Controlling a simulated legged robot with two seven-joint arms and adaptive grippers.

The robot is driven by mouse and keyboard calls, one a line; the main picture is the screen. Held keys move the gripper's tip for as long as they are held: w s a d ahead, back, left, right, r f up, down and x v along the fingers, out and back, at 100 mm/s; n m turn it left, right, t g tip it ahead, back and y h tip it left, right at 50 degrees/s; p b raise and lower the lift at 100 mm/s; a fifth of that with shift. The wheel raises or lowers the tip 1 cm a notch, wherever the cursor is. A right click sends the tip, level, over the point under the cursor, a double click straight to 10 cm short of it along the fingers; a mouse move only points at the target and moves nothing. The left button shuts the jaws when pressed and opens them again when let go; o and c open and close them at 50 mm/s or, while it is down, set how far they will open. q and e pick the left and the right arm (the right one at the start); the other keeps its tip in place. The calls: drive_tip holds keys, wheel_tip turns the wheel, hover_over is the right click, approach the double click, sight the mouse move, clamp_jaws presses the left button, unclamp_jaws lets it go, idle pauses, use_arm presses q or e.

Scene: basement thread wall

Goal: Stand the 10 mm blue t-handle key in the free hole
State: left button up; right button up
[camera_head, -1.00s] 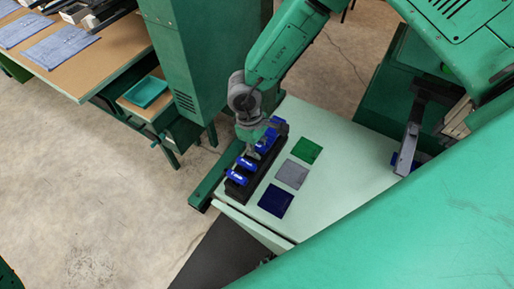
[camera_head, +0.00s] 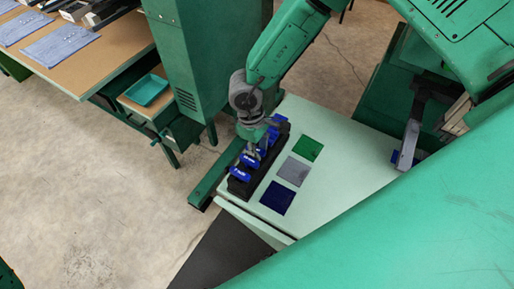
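A black key rack (camera_head: 241,190) stands along the left edge of the pale green bench top. Several blue t-handle keys stand in it in a row; the near one (camera_head: 240,173) is at the front end, and another blue handle (camera_head: 280,118) shows at the far end. My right gripper (camera_head: 253,150) is over the middle of the rack, among the blue handles. Its fingers are small and partly hidden, so I cannot tell whether they hold a key. The free hole and the size marks cannot be made out. My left gripper is not in view.
Green (camera_head: 309,148), grey (camera_head: 293,171) and dark blue (camera_head: 276,197) mats lie right of the rack. A grey upright device (camera_head: 407,145) with a bit of blue stands at the bench's right. A green cabinet (camera_head: 195,60) stands behind. The bench around the mats is clear.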

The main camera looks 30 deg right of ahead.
drive_tip(key=shift+w+d, duration=0.2)
drive_tip(key=shift+d, duration=0.3)
drive_tip(key=shift+w+a+r, duration=0.1)
drive_tip(key=shift+w+r, duration=0.05)
drive_tip(key=shift+r, duration=0.35)
wheel_tip(320, 180, up, 11)
drive_tip(key=w+a, duration=0.1)
drive_tip(key=a, duration=0.1)
drive_tip(key=shift+w, duration=0.2)
